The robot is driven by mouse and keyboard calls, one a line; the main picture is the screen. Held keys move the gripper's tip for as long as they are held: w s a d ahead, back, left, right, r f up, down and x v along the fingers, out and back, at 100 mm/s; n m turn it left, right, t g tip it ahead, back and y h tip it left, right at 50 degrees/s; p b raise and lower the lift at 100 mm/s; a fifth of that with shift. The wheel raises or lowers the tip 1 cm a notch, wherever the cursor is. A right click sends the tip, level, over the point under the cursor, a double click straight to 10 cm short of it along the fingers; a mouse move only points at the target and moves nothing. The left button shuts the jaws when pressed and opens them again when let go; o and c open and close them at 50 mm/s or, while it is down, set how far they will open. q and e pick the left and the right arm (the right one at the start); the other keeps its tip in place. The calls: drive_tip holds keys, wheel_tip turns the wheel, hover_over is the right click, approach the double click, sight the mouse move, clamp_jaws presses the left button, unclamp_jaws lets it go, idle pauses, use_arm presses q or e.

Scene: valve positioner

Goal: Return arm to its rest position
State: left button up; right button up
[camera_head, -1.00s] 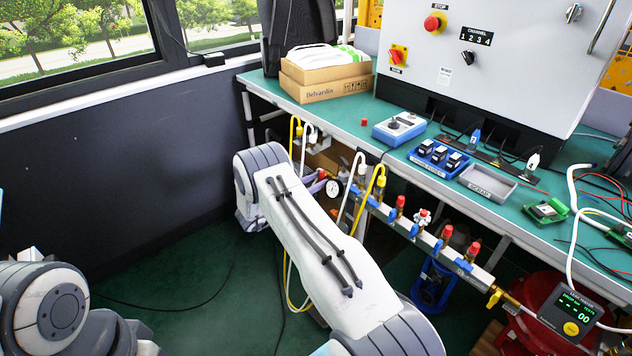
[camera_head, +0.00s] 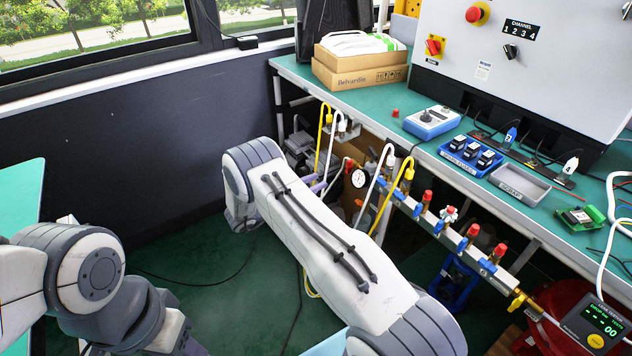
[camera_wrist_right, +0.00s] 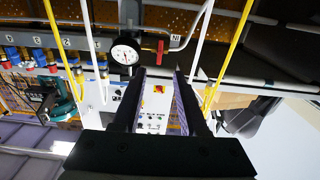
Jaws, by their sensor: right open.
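My right arm (camera_head: 335,255) reaches from the bottom of the head view toward the space under the bench. Its gripper (camera_head: 322,186) shows only as a small part behind the arm, left of the round gauge. In the right wrist view the gripper's two dark fingers (camera_wrist_right: 160,76) are apart, with nothing between them. The white-faced gauge (camera_head: 358,178) also shows in the wrist view (camera_wrist_right: 125,52), up and left of the fingertips, with a red handle (camera_wrist_right: 154,48) beside it. My left arm (camera_head: 95,280) is folded at the lower left; its gripper is out of view.
The green bench (camera_head: 375,115) carries a cardboard box (camera_head: 360,77), a blue tray and a grey tray. A manifold with red-capped valves (camera_head: 450,232) runs along its front, with yellow and white hoses (camera_head: 392,210) near my arm. Another green table edge (camera_head: 22,195) is at far left. Floor between is open.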

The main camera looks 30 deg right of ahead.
drive_tip(key=w+a+r+n+t+y, duration=0.55)
drive_tip(key=w+r+t+y, duration=0.2)
drive_tip(key=w+t, duration=0.2)
drive_tip(key=s+a+r+n+y, duration=0.2)
drive_tip(key=s+a+n+y, duration=0.1)
drive_tip(key=a+n+y, duration=0.3)
drive_tip(key=s+a+n+g+y, duration=0.2)
drive_tip(key=s+a+n+g, duration=0.15)
drive_tip(key=s, duration=1.05)
drive_tip(key=s+a+n+g+y, duration=0.25)
drive_tip(key=s+g, duration=0.25)
drive_tip(key=s, duration=1)
drive_tip(key=s+a+r+n+g+y, duration=0.1)
drive_tip(key=s+a+r+n, duration=0.2)
drive_tip(key=s+a, duration=0.3)
drive_tip(key=s+a+r+n+g, duration=0.1)
drive_tip(key=s+a+r+n, duration=0.1)
drive_tip(key=s+a+n, duration=0.3)
wheel_tip(320, 180, up, 21)
drive_tip(key=s+a+m+p, duration=0.1)
drive_tip(key=p, duration=1.9)
drive_tip(key=shift+s+a+p, duration=0.15)
drive_tip(key=shift+s+p, duration=0.2)
drive_tip(key=shift+p, duration=0.05)
